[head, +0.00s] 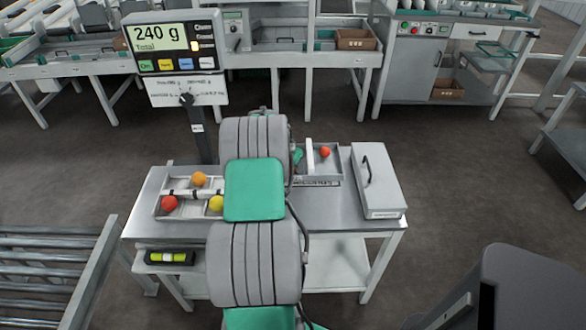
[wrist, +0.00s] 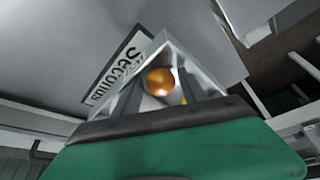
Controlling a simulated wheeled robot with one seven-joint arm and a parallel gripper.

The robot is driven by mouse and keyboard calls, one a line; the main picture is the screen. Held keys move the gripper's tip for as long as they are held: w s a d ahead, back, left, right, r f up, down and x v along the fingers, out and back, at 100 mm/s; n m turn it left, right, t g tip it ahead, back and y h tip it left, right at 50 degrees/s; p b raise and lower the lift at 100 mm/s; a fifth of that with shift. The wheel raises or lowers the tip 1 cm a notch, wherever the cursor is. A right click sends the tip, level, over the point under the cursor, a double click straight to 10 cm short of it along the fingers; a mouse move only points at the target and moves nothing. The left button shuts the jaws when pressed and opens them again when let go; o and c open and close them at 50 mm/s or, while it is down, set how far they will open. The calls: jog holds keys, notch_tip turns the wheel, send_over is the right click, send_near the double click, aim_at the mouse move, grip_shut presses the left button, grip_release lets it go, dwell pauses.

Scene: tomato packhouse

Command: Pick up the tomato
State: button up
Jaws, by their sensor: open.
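A red-orange tomato (head: 325,152) lies in the small right-hand tray (head: 334,172) on the steel table. In the wrist view a round, orange-brown tomato (wrist: 160,82) shows beyond my gripper (wrist: 160,92), between its two fingers. I cannot tell whether the fingers touch it. My gripper is open. In the head view my arm hides most of it. The left tray (head: 183,216) holds a red tomato (head: 169,203), an orange tomato (head: 199,179) and a yellow tomato (head: 216,203). A label reading "Seconds" (wrist: 118,68) shows in the wrist view.
A grey lidded box (head: 381,190) with a black handle stands on the table's right. A scale display (head: 162,45) on a post behind the table reads 240 g. A roller conveyor (head: 45,270) is at lower left. The tabletop right of my arm, in front, is clear.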

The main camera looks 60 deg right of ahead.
jog(key=shift+c, duration=0.4)
jog(key=shift+r, duration=0.1)
jog(key=c, duration=0.6)
jog(key=shift+r, duration=0.1)
